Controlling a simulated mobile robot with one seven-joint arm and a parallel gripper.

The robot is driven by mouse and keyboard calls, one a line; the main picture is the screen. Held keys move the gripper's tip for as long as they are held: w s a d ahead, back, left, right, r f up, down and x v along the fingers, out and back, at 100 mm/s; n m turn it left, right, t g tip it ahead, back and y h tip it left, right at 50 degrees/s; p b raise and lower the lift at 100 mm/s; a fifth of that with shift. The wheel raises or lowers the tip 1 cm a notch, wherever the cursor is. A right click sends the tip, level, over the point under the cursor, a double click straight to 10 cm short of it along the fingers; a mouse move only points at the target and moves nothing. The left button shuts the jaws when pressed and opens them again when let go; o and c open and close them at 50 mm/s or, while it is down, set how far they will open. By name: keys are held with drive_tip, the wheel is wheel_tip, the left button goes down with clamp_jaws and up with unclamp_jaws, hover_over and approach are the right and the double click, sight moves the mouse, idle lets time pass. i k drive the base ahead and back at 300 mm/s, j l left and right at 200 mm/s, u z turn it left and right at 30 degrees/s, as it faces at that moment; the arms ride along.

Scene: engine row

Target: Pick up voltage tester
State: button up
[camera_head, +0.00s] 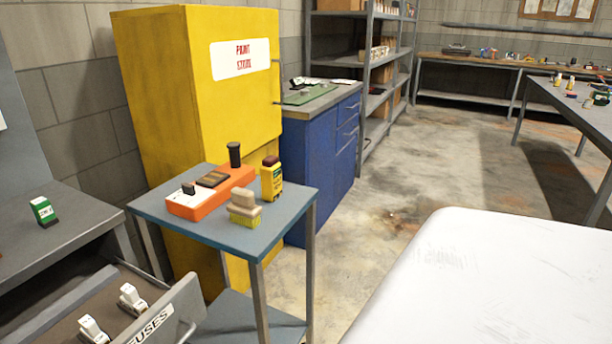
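An orange device (210,193) with a white panel and dark parts lies on the small blue-grey cart (166,212). It looks the most like the voltage tester, but I cannot read a label to be sure. A black knobbed cylinder (234,155) stands at its far end; I cannot tell whether it is attached. A yellow container (271,181) with a dark red top stands upright to its right. A brush (244,208) with pale handle and yellow bristles is in front. My gripper is not in view.
An open drawer marked FUSES (158,320) juts out beside the cart. A green and white box (43,211) is on the left bench. A yellow cabinet (190,90) stands behind the cart. A white rounded surface fills the lower right. Floor (400,185) beyond is clear.

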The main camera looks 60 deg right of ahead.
sight(270, 170)
drive_tip(key=z, duration=1.35)
